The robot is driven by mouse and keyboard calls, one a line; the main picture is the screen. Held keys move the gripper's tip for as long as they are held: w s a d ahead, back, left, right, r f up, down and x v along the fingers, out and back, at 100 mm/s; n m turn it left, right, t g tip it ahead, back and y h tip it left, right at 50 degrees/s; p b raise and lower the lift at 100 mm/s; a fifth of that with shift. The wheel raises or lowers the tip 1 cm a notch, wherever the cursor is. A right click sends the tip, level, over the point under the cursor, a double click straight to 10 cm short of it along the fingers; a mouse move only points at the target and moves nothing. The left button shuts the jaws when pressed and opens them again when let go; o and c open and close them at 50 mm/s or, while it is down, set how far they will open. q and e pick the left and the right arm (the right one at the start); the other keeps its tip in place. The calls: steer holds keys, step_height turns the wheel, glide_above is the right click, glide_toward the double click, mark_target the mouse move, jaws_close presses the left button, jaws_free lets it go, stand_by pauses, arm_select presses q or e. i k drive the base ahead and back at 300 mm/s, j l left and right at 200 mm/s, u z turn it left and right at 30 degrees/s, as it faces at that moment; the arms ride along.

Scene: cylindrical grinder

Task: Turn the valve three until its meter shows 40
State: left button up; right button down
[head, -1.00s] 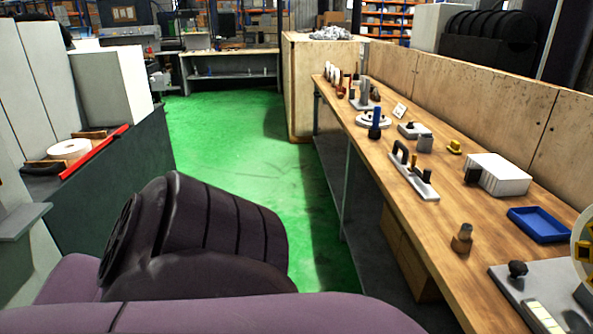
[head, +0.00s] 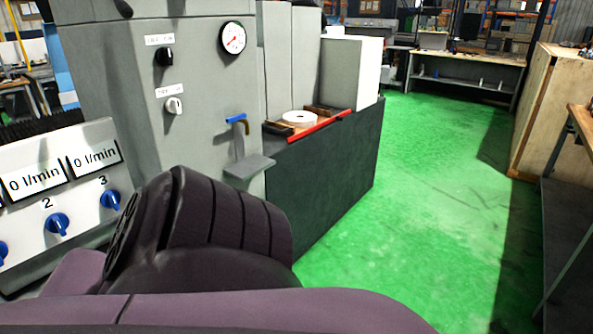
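Valve three is a blue knob (head: 111,200) under the number 3 on a light sloped panel (head: 88,222) at the left of the head view. The meter above it (head: 95,160) reads 0 l/min. Valve two, another blue knob (head: 58,224), sits to its left, and the meter above that (head: 36,181) also reads 0 l/min. A further blue knob is cut off at the left edge. A dark purple arm part of mine fills the lower middle, close to the panel's right side. Neither gripper shows.
A grey machine cabinet (head: 200,80) with a round gauge (head: 232,38), two switches and a blue-handled tap (head: 237,119) stands behind the panel. A small grey shelf (head: 249,167) juts out from it. Green floor (head: 430,200) is clear to the right, before a wooden bench.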

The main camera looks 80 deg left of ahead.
mark_target(110, 198)
steer(key=u, duration=3.75)
